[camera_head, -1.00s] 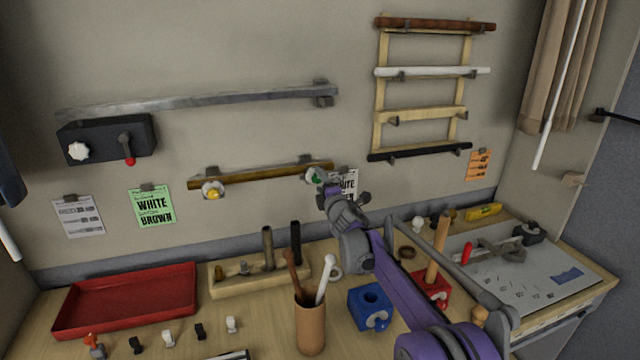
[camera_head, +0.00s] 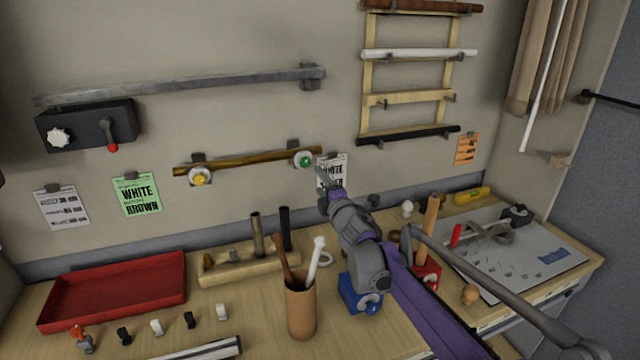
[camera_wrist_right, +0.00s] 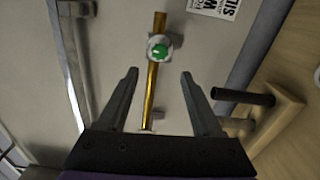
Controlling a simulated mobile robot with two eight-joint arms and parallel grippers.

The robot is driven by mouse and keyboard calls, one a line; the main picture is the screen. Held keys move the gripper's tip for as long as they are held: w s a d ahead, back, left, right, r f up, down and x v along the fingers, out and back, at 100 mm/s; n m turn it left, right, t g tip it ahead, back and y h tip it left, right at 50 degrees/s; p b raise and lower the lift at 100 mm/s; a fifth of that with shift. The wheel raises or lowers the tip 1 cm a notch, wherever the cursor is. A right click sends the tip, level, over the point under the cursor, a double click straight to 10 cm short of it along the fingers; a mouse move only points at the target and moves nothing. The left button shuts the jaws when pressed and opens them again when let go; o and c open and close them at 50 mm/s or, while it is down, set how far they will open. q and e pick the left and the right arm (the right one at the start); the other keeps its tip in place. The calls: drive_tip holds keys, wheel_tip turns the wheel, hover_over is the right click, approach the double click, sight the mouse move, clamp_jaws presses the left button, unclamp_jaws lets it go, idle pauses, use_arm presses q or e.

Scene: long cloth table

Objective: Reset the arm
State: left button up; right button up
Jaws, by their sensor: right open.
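My right arm (camera_head: 420,300) is purple and grey and reaches up from the lower right in the head view. Its right gripper (camera_head: 325,180) is in front of the wall, just below the right end of a brown bar. In the right wrist view the right gripper (camera_wrist_right: 160,88) has its two dark fingers spread wide with nothing between them. The brown bar (camera_wrist_right: 153,85) with a green knob (camera_wrist_right: 159,52) shows beyond the fingers, apart from them. My left gripper is not in view.
The brown bar (camera_head: 245,164) is on the wall beside a black box (camera_head: 85,125) and a rack (camera_head: 415,98). On the table are a red tray (camera_head: 115,290), a brown cup (camera_head: 301,308) with sticks, a blue block (camera_head: 350,292) close under my arm, and a grey board (camera_head: 540,265).

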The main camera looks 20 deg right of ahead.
drive_tip(key=s+a+f+m+g, duration=0.2)
drive_tip(key=s+f+m+g, duration=0.2)
drive_tip(key=s, duration=1)
drive_tip(key=s+a+f+m+g, duration=0.2)
drive_tip(key=s+f+m+g, duration=0.2)
drive_tip(key=s+f+m, duration=0.4)
drive_tip(key=s+a+f+m+g, duration=0.2)
drive_tip(key=s+f+m+g, duration=0.2)
drive_tip(key=s, duration=1.7)
wheel_tip(320, 180, down, 8)
drive_tip(key=m, duration=0.3)
drive_tip(key=shift+s+a+f+h, duration=0.2)
drive_tip(key=shift+s+a+h, duration=0.1)
drive_tip(key=shift+a, duration=0.1)
drive_tip(key=shift+w, duration=0.2)
